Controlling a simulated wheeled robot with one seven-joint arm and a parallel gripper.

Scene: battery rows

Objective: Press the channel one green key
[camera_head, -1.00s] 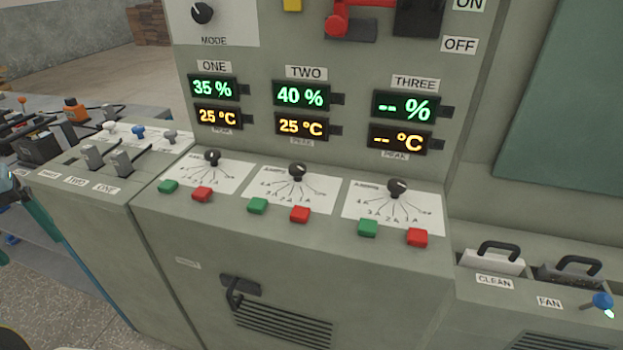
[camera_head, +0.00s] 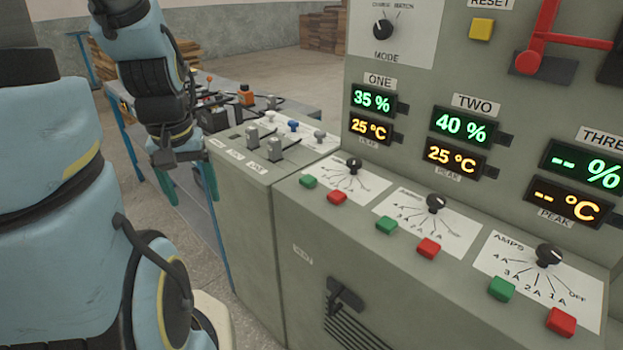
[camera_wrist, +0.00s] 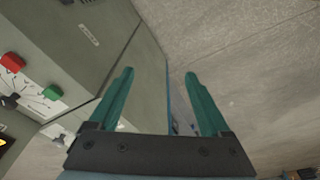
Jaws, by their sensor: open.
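The channel one green key (camera_head: 308,182) sits on the cabinet's sloped ledge, left of the channel one red key (camera_head: 337,198) and below the ONE display. In the wrist view the green key (camera_wrist: 52,92) lies at the left, near the panel edge, with the red key (camera_wrist: 12,62) beyond it. My gripper (camera_head: 190,185) hangs fingers down, left of the key, by the left end of the lower lever cabinet. Its two teal fingers (camera_wrist: 159,73) are apart with nothing between them. It touches no key.
Channel two keys (camera_head: 386,225) and channel three keys (camera_head: 502,289) lie further right. Dials (camera_head: 354,166) stand behind the keys. Levers (camera_head: 252,137) rise from the lower cabinet between my gripper and the key. A cluttered bench (camera_head: 282,110) is behind. Floor is open at left.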

